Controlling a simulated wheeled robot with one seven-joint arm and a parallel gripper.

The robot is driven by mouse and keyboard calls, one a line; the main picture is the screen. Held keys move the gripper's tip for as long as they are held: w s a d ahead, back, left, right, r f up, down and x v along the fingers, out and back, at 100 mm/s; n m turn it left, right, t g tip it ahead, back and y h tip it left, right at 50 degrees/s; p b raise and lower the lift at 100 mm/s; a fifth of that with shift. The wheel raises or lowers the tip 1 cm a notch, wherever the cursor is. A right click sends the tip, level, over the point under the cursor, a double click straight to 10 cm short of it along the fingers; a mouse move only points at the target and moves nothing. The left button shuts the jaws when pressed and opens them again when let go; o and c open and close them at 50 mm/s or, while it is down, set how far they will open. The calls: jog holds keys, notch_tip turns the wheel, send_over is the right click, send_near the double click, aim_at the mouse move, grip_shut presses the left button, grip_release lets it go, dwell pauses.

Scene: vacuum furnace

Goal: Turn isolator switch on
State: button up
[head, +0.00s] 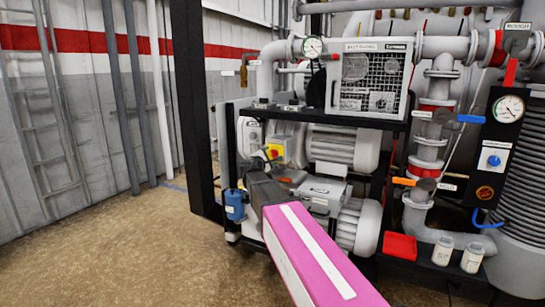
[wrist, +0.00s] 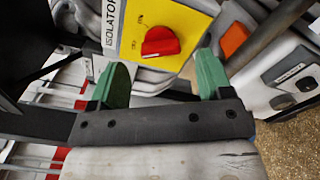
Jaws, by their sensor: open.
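The isolator switch is a red knob (wrist: 160,42) on a yellow plate (wrist: 190,18), beside a white label reading ISOLATOR (wrist: 110,22). Two small position marks lie to the left of the knob, too small to read surely. The knob's grip lies roughly across the wrist picture. My gripper (wrist: 162,80) is open, with one green finger on each side below the knob and nothing between them. The knob looks just beyond the fingertips, apart from them. In the head view the yellow plate (head: 276,149) is partly hidden by my gripper (head: 264,156).
An orange part (wrist: 234,38) sits right of the plate in the wrist view. A pump motor (head: 330,145) and a caged unit (head: 368,75) stand close to the right. A blue canister (head: 235,205) is below left. The floor at left is clear.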

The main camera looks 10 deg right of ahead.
aim_at(273, 155)
jog(key=shift+x, duration=1.85)
jog(key=c, duration=0.9)
jog(key=m, duration=1.2)
